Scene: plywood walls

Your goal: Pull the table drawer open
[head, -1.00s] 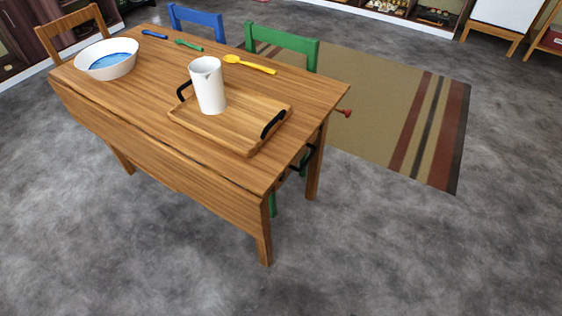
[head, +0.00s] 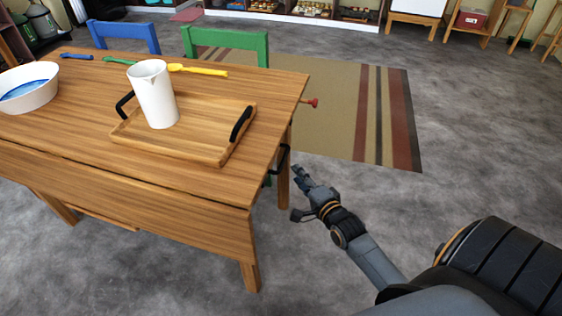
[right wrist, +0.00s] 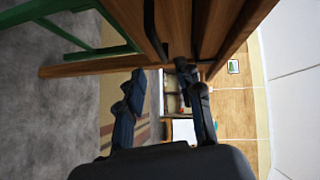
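The wooden table (head: 75,125) stands at the left of the head view. A black drawer handle (head: 279,161) sticks out from its right end, below the top; the drawer front is hardly visible from here. In the right wrist view a dark curved bar, seemingly this handle (right wrist: 152,28), runs along the wood near the top. My right gripper (head: 299,194) is open and empty, just right of and below the handle, apart from it. Its two spread fingers also show in the right wrist view (right wrist: 162,82). My left gripper is out of view.
On the table are a tray (head: 190,147) with a white pitcher (head: 155,95), a white bowl (head: 28,88) and a yellow spoon (head: 200,70). Green (head: 228,43) and blue chairs stand behind. Floor to the right is clear.

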